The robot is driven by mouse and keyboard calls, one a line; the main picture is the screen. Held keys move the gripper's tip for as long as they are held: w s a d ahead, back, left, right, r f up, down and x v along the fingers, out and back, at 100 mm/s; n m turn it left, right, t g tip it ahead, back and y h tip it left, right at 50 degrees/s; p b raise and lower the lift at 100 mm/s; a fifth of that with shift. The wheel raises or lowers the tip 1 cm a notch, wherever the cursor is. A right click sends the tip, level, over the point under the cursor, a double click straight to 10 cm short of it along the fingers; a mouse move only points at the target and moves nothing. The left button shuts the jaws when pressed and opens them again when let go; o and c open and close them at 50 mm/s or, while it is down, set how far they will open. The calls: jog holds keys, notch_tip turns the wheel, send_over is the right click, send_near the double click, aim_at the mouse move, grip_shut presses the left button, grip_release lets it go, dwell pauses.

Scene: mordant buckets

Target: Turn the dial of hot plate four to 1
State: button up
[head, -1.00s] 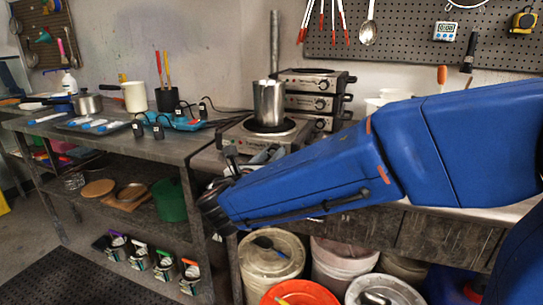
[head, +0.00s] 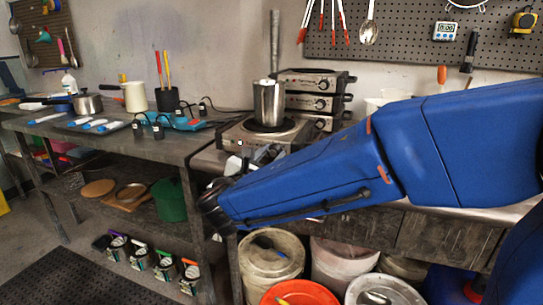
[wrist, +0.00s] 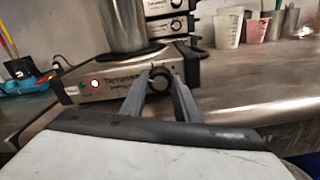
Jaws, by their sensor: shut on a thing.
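The hot plate (head: 237,136) in front stands on the bench with a metal pot (head: 268,103) on its round top. The hot plate shows close up in the wrist view (wrist: 117,92), with a lit red lamp and lettering on its front panel. Its dark round dial (wrist: 159,78) is at the right end of that panel. My gripper (wrist: 160,76) has one finger on each side of the dial and is shut on it. In the head view the dial is hidden by my arm and gripper. The dial's marks and setting are too small to read.
Several more hot plates (head: 312,82) are stacked behind, close to the pot. Bare bench top (wrist: 260,82) lies right of the hot plate. Buckets (head: 272,256) stand under the bench.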

jog(key=shift+m, duration=0.6)
jog(key=o, duration=1)
jog(key=shift+o, duration=0.2)
jog(key=v, duration=1.7)
jog(key=shift+s, duration=0.2)
jog(key=shift+a, duration=0.1)
